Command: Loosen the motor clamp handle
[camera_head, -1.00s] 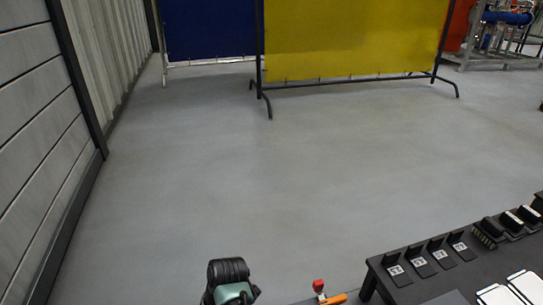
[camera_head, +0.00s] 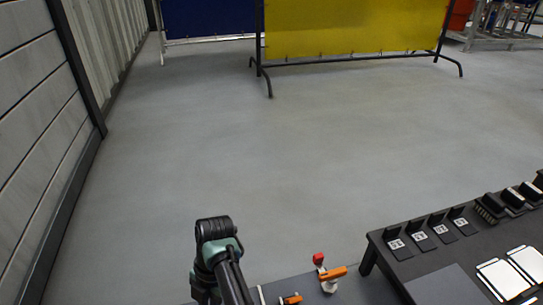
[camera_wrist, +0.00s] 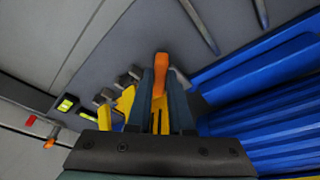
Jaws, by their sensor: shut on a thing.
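In the wrist view an orange handle (camera_wrist: 161,61) stands between the two dark fingers of my gripper (camera_wrist: 161,76). The fingers are shut on it, and its orange end sticks out past their tips. I take it for the motor clamp handle. A large blue ribbed body (camera_wrist: 265,110), which may be the motor, lies close on the right. Yellow parts (camera_wrist: 124,103) show just left of the fingers. The handle's lower part is largely hidden by my gripper. In the head view my gripper is out of sight; only my arm shows.
In the head view a grey bench edge carries a red-topped orange lever (camera_head: 332,272) and a smaller orange piece (camera_head: 290,299). A dark table (camera_head: 425,262) with black holders stands at right. Open floor (camera_head: 230,140) reaches to a yellow screen (camera_head: 350,25). A panelled wall stands left.

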